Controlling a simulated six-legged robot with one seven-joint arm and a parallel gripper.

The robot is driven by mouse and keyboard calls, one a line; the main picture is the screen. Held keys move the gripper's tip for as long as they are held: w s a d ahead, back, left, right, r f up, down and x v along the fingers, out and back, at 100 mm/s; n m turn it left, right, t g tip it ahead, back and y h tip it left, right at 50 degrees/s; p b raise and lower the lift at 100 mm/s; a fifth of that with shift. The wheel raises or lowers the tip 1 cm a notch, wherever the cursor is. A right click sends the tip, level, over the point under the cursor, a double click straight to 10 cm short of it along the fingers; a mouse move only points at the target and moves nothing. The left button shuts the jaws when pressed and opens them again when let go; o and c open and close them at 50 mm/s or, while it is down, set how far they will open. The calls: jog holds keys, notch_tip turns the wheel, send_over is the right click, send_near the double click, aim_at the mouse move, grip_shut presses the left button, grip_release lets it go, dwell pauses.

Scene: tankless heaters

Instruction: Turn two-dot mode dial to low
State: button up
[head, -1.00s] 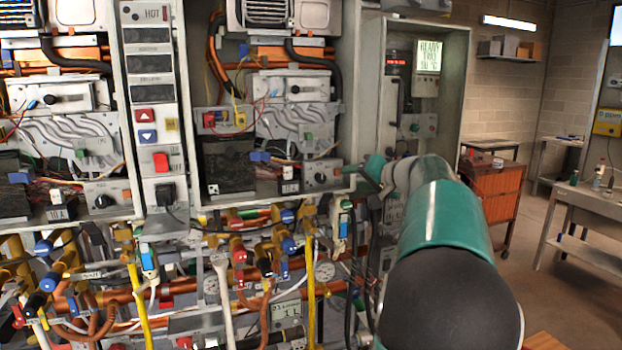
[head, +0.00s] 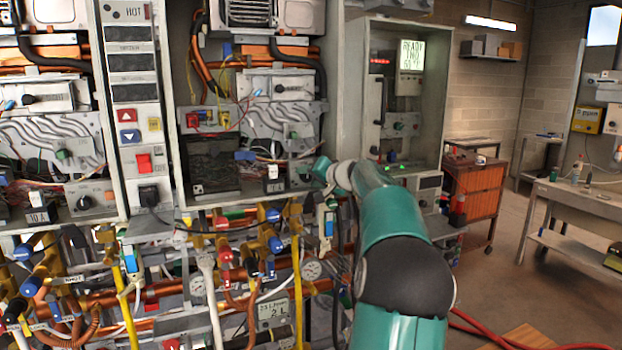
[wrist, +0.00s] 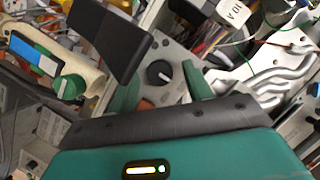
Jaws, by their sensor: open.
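In the wrist view a round black dial (wrist: 159,73) with a pale pointer mark sits on a grey plate, between and beyond my fingertips. I cannot make out dots or mode labels beside it. My gripper (wrist: 160,84) is open, with one green finger on each side of the dial in the picture; whether either finger touches it I cannot tell. In the head view my gripper (head: 316,174) is at the lower right of the right-hand open heater (head: 330,110). It hides much of the dial's plate (head: 298,174) there.
A similar dial (head: 84,203) sits on the left heater. A tag marked 10 A (wrist: 236,14) and wires lie near the dial in the wrist view. A dark block (wrist: 110,38) stands close to the left finger. Pipes and valves (head: 250,240) crowd below the heaters.

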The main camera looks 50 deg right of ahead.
jog(key=shift+w, duration=0.1)
jog(key=c, duration=1)
jog(key=shift+n, duration=0.3)
jog(key=shift+w+a+r+n+g+h, duration=0.1)
jog(key=shift+n+g+h, duration=0.25)
jog(key=shift+n, duration=0.25)
jog(key=shift+a+n+g+h, duration=0.1)
jog(key=shift+n+g+h, duration=0.25)
jog(key=shift+n, duration=0.25)
jog(key=n+g+h, duration=0.1)
jog(key=n+h, duration=0.1)
jog(key=n, duration=0.1)
jog(key=shift+g, duration=0.3)
jog(key=o, duration=1)
